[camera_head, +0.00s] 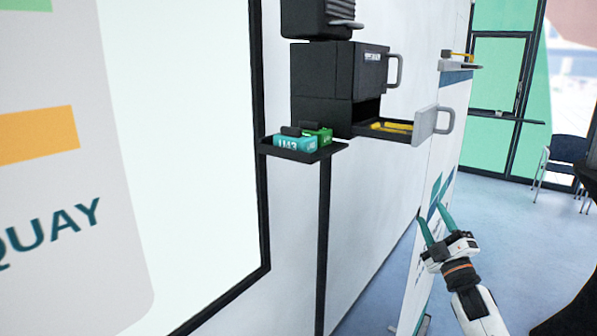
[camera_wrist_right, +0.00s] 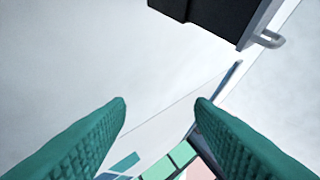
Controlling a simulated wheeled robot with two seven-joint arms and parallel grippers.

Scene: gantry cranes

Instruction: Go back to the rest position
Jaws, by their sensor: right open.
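My right gripper (camera_head: 430,212) is at the lower right of the head view, with two green fingers spread apart and nothing between them. It is below and to the right of the black cabinet with the pulled-out drawer, well apart from it. In the right wrist view the two green fingers (camera_wrist_right: 160,100) show at the lower left and lower right with a wide empty gap. My left gripper is not in view.
A black cabinet (camera_head: 322,72) on the wall has an open drawer (camera_head: 434,121) holding yellow items. Chairs (camera_head: 566,150) stand far right. The blue floor is open.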

